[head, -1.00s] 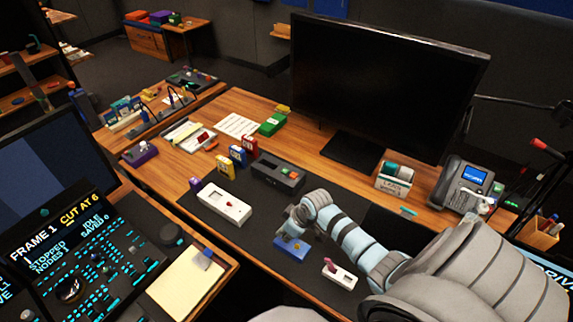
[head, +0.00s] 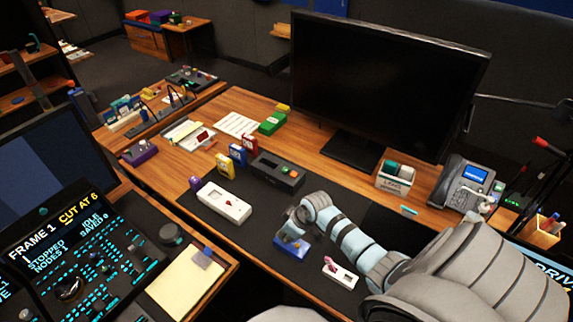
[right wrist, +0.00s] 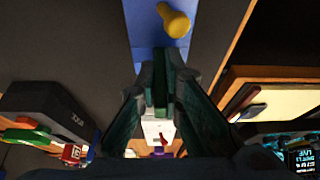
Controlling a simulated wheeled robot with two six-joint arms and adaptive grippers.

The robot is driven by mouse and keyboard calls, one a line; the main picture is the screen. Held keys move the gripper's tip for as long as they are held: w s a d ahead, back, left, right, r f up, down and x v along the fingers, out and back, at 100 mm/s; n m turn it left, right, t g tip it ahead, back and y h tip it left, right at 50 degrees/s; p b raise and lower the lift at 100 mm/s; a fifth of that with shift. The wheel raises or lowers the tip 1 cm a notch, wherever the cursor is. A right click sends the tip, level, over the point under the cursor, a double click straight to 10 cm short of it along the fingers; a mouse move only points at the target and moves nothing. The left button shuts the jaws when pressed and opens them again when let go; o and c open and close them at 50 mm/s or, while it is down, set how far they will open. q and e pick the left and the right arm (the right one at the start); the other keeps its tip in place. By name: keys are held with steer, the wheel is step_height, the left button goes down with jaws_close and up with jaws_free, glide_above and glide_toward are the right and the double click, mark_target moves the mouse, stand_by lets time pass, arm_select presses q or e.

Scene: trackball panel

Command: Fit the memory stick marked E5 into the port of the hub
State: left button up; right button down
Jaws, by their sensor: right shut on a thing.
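My right gripper (head: 292,236) is over a blue box (head: 289,250) on the dark mat and hides part of it. In the right wrist view the gripper (right wrist: 160,92) is shut with a small dark thing between its fingertips, mostly hidden by them. The blue box (right wrist: 148,58) with a yellow knob (right wrist: 173,20) lies just beyond the fingertips. Whether they touch it, I cannot tell. I can read no E5 mark and cannot tell which device is the hub. My left gripper is out of view.
A white box (head: 224,203) and a dark box (head: 277,174) stand left of and behind the gripper. A white holder with a pink lever (head: 340,272) is close on the right. Small yellow, blue and red blocks (head: 237,156) stand behind. A monitor (head: 380,90) stands at the back.

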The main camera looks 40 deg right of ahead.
steer(key=shift+f, duration=0.3)
steer(key=c, duration=1.7)
jaws_free()
steer(key=shift+o, duration=0.2)
steer(key=shift+r, duration=0.15)
steer(key=v, duration=1.2)
